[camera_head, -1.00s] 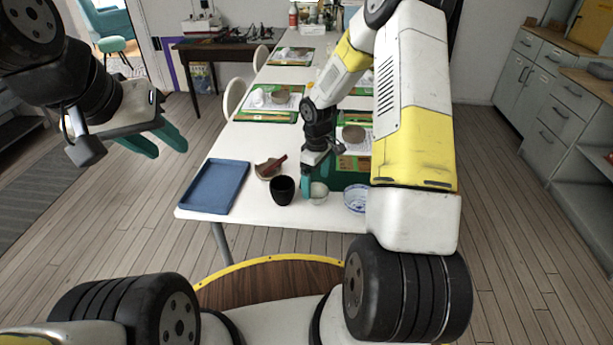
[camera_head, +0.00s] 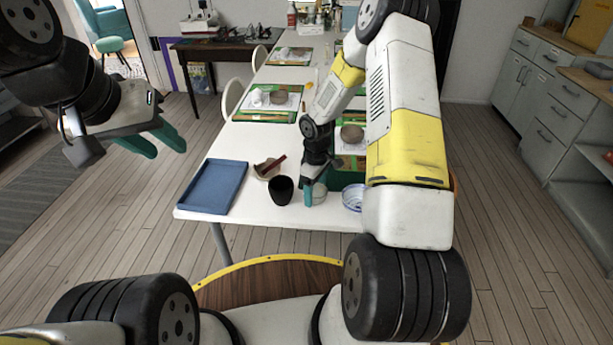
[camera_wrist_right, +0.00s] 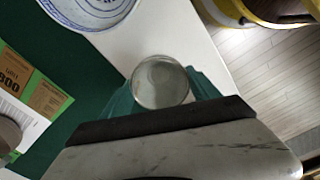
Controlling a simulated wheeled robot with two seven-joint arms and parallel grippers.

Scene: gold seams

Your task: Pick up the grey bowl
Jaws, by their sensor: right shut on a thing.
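The grey bowl (camera_head: 320,192) is small and round, near the front edge of the white table. My right gripper (camera_head: 308,196) is shut on it, with a teal finger covering its left side. In the right wrist view the grey bowl (camera_wrist_right: 160,82) sits between the teal fingers, its round opening facing the camera. I cannot tell whether it is clear of the table. My left gripper (camera_head: 158,143) is empty, its teal fingers apart, left of the table in the air.
A black cup (camera_head: 281,190) stands just left of the grey bowl, and a blue-and-white bowl (camera_head: 353,197) just right. Behind the cup is a bowl with a brown stick (camera_head: 268,169). A blue tray (camera_head: 213,187) lies at the table's left. Place settings line the table behind.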

